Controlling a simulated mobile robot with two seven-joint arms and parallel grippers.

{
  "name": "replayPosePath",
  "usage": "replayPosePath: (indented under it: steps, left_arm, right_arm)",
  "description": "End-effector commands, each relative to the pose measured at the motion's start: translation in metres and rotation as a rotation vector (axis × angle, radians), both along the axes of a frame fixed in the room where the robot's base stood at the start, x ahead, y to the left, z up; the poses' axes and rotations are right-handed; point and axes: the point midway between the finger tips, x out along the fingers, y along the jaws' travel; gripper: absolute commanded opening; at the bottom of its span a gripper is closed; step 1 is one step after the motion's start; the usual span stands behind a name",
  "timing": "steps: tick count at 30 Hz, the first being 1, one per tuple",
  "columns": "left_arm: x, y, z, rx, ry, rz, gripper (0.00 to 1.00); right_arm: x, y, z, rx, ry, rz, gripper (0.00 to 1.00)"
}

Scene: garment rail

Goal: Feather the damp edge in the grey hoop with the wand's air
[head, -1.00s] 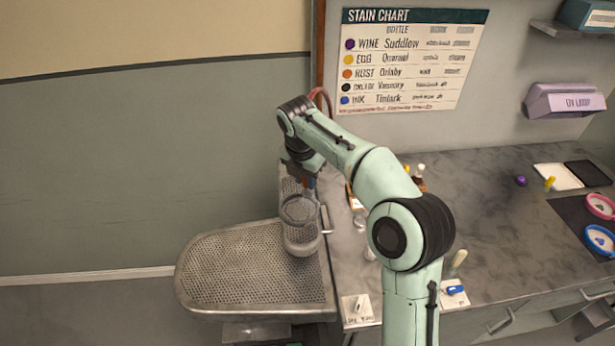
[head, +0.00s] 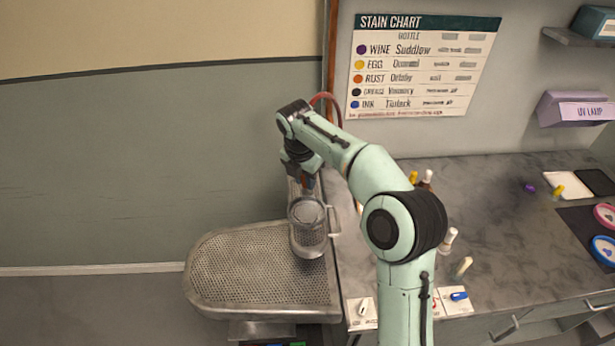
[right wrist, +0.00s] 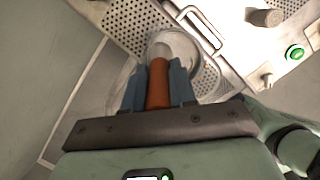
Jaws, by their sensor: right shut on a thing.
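The grey hoop (head: 306,212) sits on the small perforated arm board of the steel table, just below my right gripper in the head view. My right gripper (head: 307,184) is shut on the wand (right wrist: 158,84), whose orange-red grip shows between the blue-grey fingers in the right wrist view. The wand's pale tip points at the round, see-through hoop area over the perforated metal. I cannot tell whether the tip touches anything. The damp edge cannot be made out. My left gripper is not in view.
The perforated steel table (head: 262,272) has free room at its left. The grey counter (head: 500,225) on the right holds several small bottles and brushes. A purple UV lamp (head: 575,110) and the stain chart (head: 420,65) are on the wall.

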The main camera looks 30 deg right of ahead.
Motion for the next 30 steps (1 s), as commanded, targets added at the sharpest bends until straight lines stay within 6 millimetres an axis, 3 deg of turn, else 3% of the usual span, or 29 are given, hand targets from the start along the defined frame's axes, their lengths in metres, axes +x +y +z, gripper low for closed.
replayPosePath:
  steps: [13, 30]
  left_arm:
    - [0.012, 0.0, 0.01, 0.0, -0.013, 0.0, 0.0]
    - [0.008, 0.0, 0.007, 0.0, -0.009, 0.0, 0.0]
  right_arm:
    - [0.011, 0.019, 0.002, 0.0, -0.003, 0.003, 0.0]
    - [0.007, 0.039, 0.0, -0.001, -0.001, 0.002, 0.0]
